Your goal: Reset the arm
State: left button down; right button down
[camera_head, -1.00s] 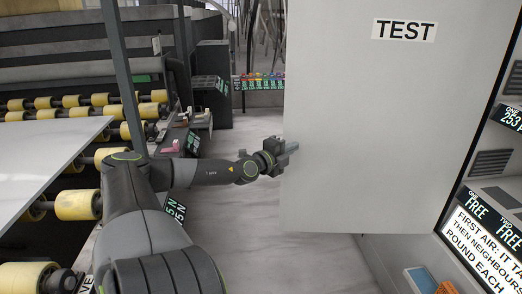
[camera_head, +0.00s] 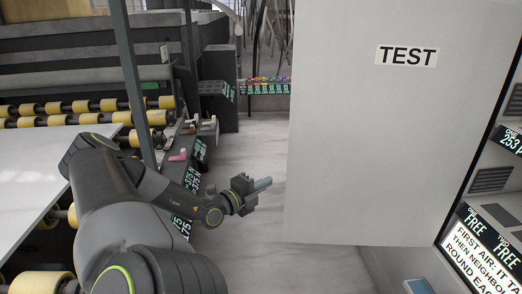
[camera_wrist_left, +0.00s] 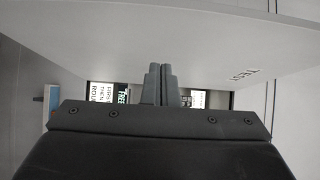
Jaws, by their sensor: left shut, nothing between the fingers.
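My left arm (camera_head: 130,205) comes in from the lower left in the head view and is bent at the elbow. Its gripper (camera_head: 262,185) points right, just left of the light grey panel marked TEST (camera_head: 375,150). In the left wrist view the two fingers (camera_wrist_left: 158,84) stand side by side, shut, with nothing between them. The panel's face (camera_wrist_left: 150,45) spans the upper part of that view, beyond the fingers. I cannot tell the exact gap from fingers to panel. My right gripper is not in view.
A roller conveyor with yellow rollers (camera_head: 60,122) and a white slab (camera_head: 50,170) lies at the left. A dark cabinet with screens and lettering (camera_head: 490,245) stands at the right, beyond the panel. Pale floor (camera_head: 255,140) is clear between conveyor and panel.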

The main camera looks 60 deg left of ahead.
pick_arm(q)
jog(key=shift+s+d, duration=0.15)
jog(key=shift+s, duration=0.45)
